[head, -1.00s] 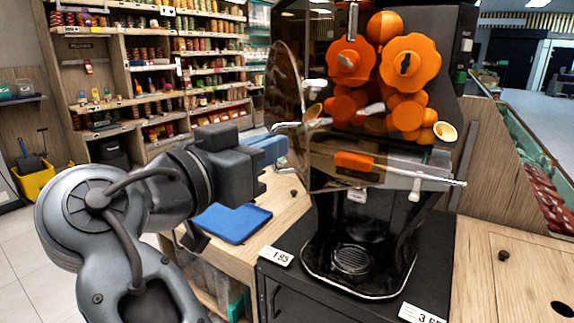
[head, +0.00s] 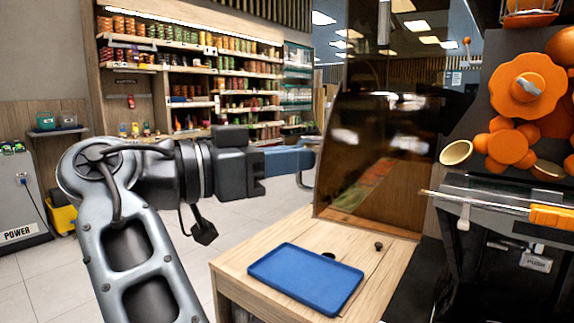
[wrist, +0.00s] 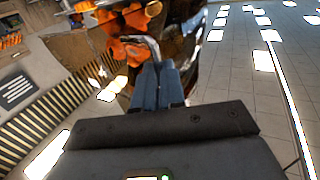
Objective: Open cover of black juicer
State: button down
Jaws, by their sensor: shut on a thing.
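The black juicer (head: 478,262) stands at the right of the head view, cut off by the frame edge, with its orange squeezing wheels (head: 528,86) exposed. Its see-through brownish cover (head: 385,150) is swung out to the left, away from the wheels. My gripper (head: 308,158) is at the cover's left edge, its blue fingers shut on the cover handle. A curved metal handle (wrist: 152,44) shows at the blue fingertips (wrist: 158,84) in the wrist view. The exact grip is partly hidden there.
A blue tray (head: 306,279) lies on the wooden counter (head: 240,272) below the cover. Stocked shelves (head: 200,75) stand behind. A grey cabinet marked POWER (head: 20,200) is at the far left. Open tiled floor lies between.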

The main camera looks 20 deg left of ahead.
jog(key=shift+w+g, duration=0.3)
jog(key=shift+w, duration=0.2)
jog(key=c, duration=1.5)
grip_release()
jog(key=shift+d, duration=0.1)
jog(key=shift+o, duration=1.4)
jog(key=shift+a, duration=0.2)
jog(key=v, duration=0.7)
jog(key=shift+s+a+b, duration=0.25)
jog(key=shift+s+b, duration=0.05)
jog(key=shift+f, duration=0.1)
